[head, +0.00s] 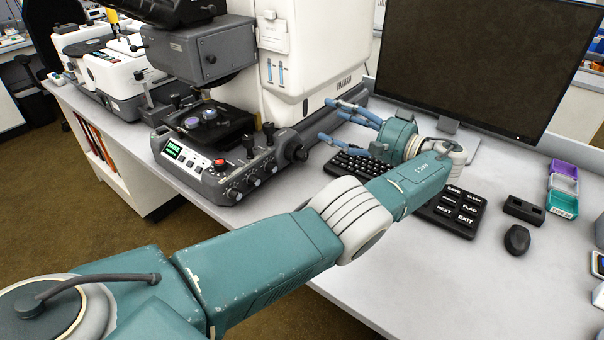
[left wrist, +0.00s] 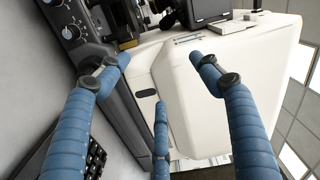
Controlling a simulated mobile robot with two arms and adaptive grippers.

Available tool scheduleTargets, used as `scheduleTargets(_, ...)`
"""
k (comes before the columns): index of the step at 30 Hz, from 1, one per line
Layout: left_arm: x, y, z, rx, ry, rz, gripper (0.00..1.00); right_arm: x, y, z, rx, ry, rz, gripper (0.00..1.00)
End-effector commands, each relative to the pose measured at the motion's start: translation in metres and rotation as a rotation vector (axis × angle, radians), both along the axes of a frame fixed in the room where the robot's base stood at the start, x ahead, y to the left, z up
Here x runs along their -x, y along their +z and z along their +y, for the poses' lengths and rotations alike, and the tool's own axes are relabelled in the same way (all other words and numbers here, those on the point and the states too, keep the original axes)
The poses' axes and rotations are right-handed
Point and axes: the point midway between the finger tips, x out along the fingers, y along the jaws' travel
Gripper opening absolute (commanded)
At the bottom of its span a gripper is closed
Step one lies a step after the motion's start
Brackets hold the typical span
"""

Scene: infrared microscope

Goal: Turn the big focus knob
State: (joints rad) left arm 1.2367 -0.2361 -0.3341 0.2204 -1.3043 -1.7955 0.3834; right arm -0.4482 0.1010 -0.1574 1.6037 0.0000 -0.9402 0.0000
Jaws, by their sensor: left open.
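The big focus knob (head: 296,151) is a dark round knob on the right side of the microscope's grey base (head: 212,178). My left gripper (head: 332,119) is open and empty, right of the knob and above the table behind the keyboard. Its blue fingers are spread and point left towards the white microscope housing. They are apart from the knob. In the left wrist view the open fingers (left wrist: 160,70) frame the white housing (left wrist: 190,105), with the dark base at left. I cannot pick out the big knob there. My right gripper is not in view.
A black keyboard (head: 359,166) and a key pad (head: 452,212) lie under and beside my left arm. A large monitor (head: 480,65) stands behind it. A mouse (head: 517,240) and coloured trays (head: 563,185) are at right. The table front is clear.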

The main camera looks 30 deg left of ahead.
Motion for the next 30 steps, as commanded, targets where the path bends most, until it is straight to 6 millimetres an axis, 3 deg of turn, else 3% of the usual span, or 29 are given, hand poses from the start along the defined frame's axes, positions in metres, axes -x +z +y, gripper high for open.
scheduleTargets(1,0.0,-0.042,0.0,0.0,0.0,0.001,0.65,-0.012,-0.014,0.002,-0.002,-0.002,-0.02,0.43)
scheduleTargets(6,0.0,-0.104,0.0,0.0,0.0,0.0,0.65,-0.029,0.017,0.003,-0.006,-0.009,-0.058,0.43)
scheduleTargets(10,0.0,-0.136,0.0,0.0,0.0,0.0,0.65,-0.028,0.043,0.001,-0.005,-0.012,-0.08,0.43)
scheduleTargets(15,0.0,-0.153,0.0,0.0,0.0,-0.001,0.65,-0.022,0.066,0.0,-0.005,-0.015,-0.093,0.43)
scheduleTargets(20,0.0,-0.152,0.003,0.0,0.0,0.0,0.65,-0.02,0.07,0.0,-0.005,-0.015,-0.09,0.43)
scheduleTargets(23,-0.001,-0.151,0.008,0.0,0.001,0.001,0.65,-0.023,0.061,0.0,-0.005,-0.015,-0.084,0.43)
scheduleTargets(30,-0.002,-0.15,0.029,-0.001,0.002,0.001,0.65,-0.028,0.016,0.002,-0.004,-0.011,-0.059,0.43)
